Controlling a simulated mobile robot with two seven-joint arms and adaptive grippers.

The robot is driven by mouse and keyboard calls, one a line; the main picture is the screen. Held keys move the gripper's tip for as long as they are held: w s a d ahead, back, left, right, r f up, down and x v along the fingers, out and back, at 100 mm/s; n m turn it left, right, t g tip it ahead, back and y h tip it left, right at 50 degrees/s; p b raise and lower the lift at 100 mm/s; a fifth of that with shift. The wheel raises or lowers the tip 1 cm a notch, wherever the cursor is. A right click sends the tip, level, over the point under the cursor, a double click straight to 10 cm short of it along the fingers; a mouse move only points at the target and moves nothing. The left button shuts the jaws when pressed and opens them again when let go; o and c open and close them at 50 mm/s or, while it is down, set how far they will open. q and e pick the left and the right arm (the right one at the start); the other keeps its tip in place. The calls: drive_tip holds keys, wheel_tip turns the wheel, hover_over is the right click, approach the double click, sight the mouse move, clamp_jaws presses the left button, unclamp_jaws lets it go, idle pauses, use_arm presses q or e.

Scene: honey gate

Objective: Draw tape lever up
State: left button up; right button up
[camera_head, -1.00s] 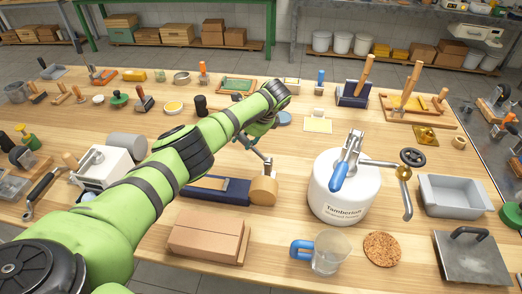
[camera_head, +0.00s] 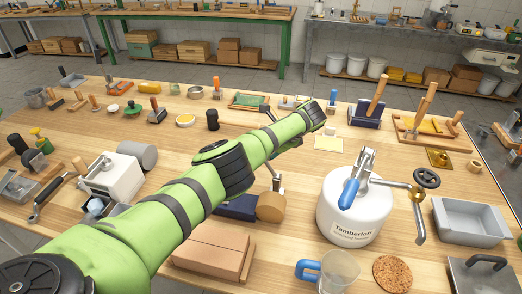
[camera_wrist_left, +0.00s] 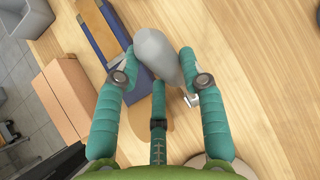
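The tape dispenser has a dark blue base (camera_head: 236,207) and a tan roll (camera_head: 271,207) at its right end; it stands behind the cardboard boxes in the head view. Its thin metal lever (camera_head: 276,182) rises near the roll, partly hidden by my left arm. In the left wrist view, the blue base (camera_wrist_left: 101,28) lies at upper left and a grey rounded knob (camera_wrist_left: 160,55) is between the teal fingers of my left gripper (camera_wrist_left: 158,52). The fingers look spread on either side of the knob; firm contact is not clear. My right gripper is not in view.
A white can with a blue-handled clamp (camera_head: 352,205) stands right of the dispenser. Brown boxes (camera_head: 212,250) are in front of it. A white machine (camera_head: 113,177) is at left. A clear mug (camera_head: 338,270) and a cork mat (camera_head: 392,273) are near the front.

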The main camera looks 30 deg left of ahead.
use_arm(q)
drive_tip(key=shift+o, duration=1.3)
drive_tip(key=shift+d, duration=0.1)
drive_tip(key=shift+r, duration=0.1)
drive_tip(key=v, duration=1.2)
